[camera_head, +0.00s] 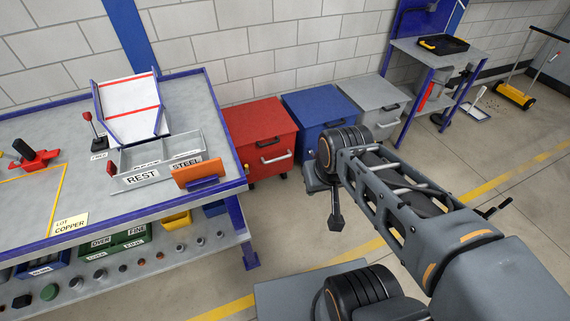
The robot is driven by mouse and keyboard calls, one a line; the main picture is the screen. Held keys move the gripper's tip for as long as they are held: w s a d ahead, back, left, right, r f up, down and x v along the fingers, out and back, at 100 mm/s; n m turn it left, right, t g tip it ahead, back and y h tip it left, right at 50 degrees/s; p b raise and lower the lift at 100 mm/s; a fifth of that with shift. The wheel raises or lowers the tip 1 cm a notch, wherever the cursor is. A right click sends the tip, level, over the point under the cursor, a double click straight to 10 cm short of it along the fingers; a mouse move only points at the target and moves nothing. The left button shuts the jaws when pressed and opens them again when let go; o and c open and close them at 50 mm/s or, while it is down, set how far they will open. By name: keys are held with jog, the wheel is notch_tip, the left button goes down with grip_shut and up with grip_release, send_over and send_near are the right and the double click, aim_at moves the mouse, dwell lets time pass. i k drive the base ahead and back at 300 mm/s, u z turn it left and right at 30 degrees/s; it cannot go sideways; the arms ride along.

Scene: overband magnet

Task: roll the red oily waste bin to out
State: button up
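The red bin (255,131) stands on the floor against the back wall, just right of the workbench. It has a closed lid with a dark grip and a pale bar handle (275,157) on its front. A small wheel or foot shows under its right side. The workbench hides part of its left side. My gripper (335,222) hangs at the end of my arm, right of and nearer than the red bin, apart from it. Its fingers are too small and dark to tell open from shut. No place marked "out" can be read.
A blue bin (312,106) and a grey bin (372,94) stand right of the red one. The workbench (100,221) blocks the left. A side table (452,52) and a yellow sweeper (514,95) stand farther right. Floor (285,225) in front of the red bin is clear.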

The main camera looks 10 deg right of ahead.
aim_at(268, 162)
jog(key=z, duration=1.2)
jog(key=i, duration=1.05)
jog(key=u, duration=1.95)
jog(key=i, duration=0.45)
jog(key=z, duration=0.05)
